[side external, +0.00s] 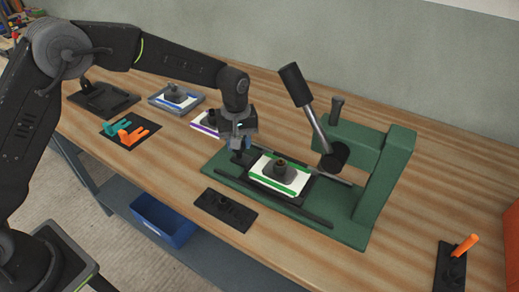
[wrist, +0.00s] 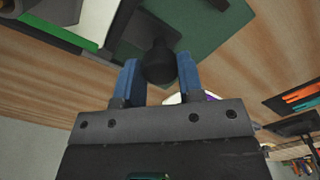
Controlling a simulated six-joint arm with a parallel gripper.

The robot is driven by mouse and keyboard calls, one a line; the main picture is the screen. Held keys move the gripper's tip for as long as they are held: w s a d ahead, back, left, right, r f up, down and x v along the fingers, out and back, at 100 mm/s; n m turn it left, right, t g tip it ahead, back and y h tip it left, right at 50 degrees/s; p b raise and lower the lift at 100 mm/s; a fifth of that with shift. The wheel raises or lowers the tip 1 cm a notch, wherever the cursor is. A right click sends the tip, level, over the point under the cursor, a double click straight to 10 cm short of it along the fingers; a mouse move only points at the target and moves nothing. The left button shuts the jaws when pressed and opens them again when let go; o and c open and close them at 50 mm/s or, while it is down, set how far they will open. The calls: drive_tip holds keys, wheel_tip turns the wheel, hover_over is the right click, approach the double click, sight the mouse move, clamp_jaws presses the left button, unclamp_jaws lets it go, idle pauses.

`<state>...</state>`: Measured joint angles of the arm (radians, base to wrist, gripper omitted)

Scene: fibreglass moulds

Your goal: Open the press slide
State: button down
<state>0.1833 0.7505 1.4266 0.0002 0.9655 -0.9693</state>
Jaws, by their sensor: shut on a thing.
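The green press (side external: 385,195) stands on the bench with its lever (side external: 305,105) angled up to the left. The dark slide (side external: 312,192) lies on the press base, in front of the press head, and carries a white and green mould (side external: 261,177) with a grey-brown block on it. The mould also shows in the wrist view (wrist: 98,18). My gripper (side external: 240,152) is at the slide's left end. In the wrist view its blue fingers (wrist: 159,75) are shut on the slide's black knob (wrist: 160,60). The knob's lower part is hidden.
A blue-edged mould (side external: 160,103) and a purple-edged mould (side external: 203,129) lie behind on the left. Orange and teal clamps (side external: 128,133) lie on a black mat. A black plate (side external: 226,208) lies in front of the press. An orange-handled tool (side external: 464,246) stands at the right.

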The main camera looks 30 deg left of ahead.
drive_tip(key=shift+a, duration=0.9)
drive_tip(key=c, duration=0.7)
unclamp_jaws()
drive_tip(key=shift+c, duration=0.2)
wheel_tip(320, 180, up, 14)
drive_tip(key=shift+f, duration=0.1)
